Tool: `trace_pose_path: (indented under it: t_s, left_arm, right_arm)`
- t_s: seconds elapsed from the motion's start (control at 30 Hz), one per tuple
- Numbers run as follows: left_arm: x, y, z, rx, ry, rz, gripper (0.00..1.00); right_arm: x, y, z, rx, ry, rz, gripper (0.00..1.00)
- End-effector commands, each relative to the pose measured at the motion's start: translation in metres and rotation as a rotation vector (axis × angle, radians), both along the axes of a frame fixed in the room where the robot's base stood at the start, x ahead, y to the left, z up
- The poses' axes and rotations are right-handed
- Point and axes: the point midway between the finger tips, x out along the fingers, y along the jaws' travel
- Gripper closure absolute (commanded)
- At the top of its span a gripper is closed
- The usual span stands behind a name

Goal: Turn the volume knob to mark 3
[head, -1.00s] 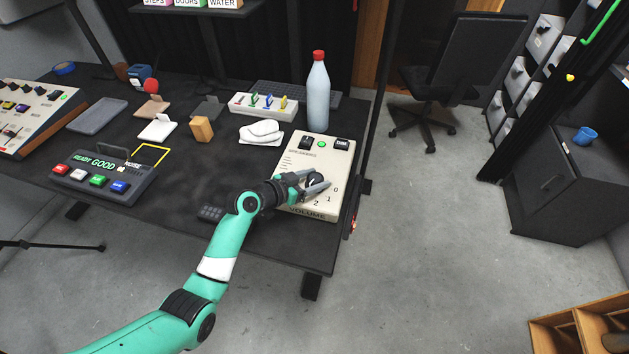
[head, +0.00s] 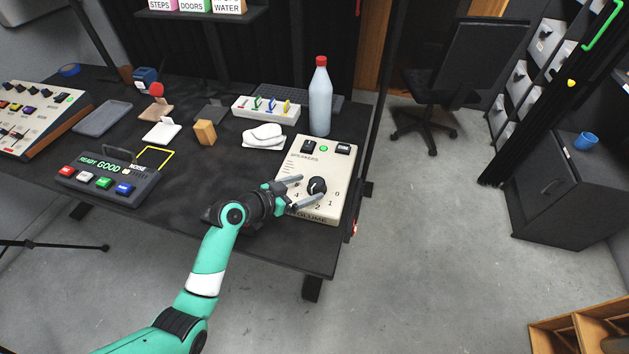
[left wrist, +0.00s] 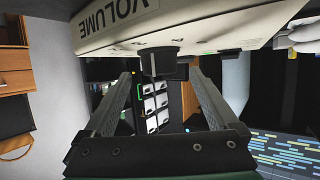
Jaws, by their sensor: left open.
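The black round volume knob (head: 317,186) sits on the cream speaker panel (head: 336,160) at the table's right front. The marks 0, 1, 2 and 4 show around it; I cannot make out mark 3. A pale line shows on the knob, but which mark it points to is unclear. My left gripper (head: 312,187) is open, just left of the knob, with its fingertips near the knob's two sides. In the left wrist view, the knob (left wrist: 160,63) lies beyond and between the spread fingers (left wrist: 161,80), apparently apart from them. My right gripper is out of view.
A control box with coloured buttons (head: 107,178) lies to the left. The table's front edge runs close below the panel.

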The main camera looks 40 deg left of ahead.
Motion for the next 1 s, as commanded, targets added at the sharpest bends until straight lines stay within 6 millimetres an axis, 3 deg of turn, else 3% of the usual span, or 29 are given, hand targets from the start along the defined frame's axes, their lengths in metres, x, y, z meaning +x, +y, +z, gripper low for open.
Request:
trace_pose_path:
  t_s: [0.03, 0.1, 0.3, 0.5, 1.0]
  left_arm:
    - [-0.014, 0.002, 0.018, 0.000, 0.001, 0.004, 0.07]
    - [-0.027, 0.003, 0.025, -0.002, 0.002, 0.003, 0.07]
    - [-0.056, 0.005, 0.032, -0.001, 0.002, 0.002, 0.07]
    - [-0.065, 0.006, 0.030, 0.001, 0.000, 0.000, 0.07]
    - [-0.065, 0.006, 0.030, 0.001, 0.000, 0.000, 0.07]
  right_arm:
    - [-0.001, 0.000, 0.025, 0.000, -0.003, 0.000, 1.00]
    - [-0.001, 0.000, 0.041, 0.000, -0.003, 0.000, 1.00]
    - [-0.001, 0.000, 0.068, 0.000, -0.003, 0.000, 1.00]
    - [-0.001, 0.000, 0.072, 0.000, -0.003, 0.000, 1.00]
    - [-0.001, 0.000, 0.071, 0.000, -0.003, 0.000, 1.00]
